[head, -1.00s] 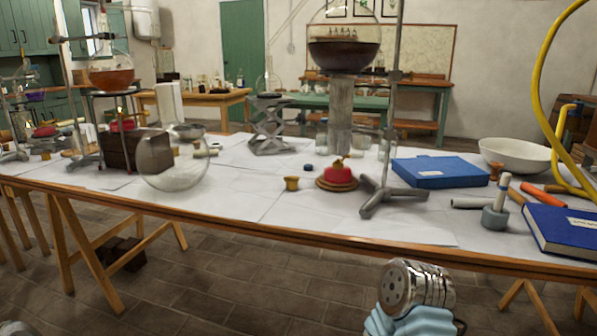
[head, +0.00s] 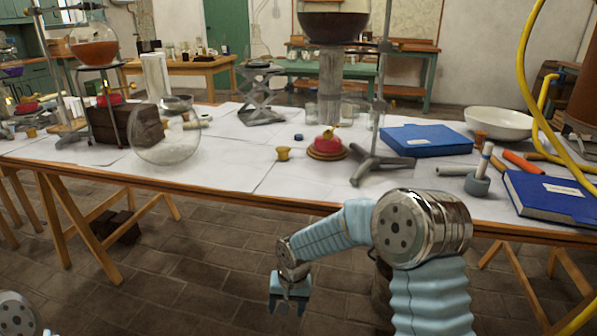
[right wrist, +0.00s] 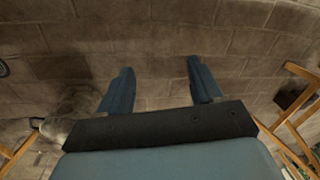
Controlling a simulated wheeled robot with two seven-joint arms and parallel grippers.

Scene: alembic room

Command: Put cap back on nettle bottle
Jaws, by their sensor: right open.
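I cannot pick out a nettle bottle for sure; small clear glass vessels (head: 330,108) stand at the back of the table, with no readable labels. A small dark blue disc (head: 298,137), which may be a cap, lies on the white paper behind a yellow-brown cup (head: 283,153). My right gripper (head: 289,305) hangs in front of the table, below its top and away from everything on it. In the right wrist view its two blue fingers (right wrist: 158,78) are apart with nothing between them, over the brick floor. My left gripper is out of view.
The table (head: 235,197) has a wooden front edge. A red-topped burner (head: 327,145), a stand with a heavy foot (head: 378,165), a round glass flask (head: 165,145) and blue books (head: 425,140) stand on it. White paper at front centre is clear.

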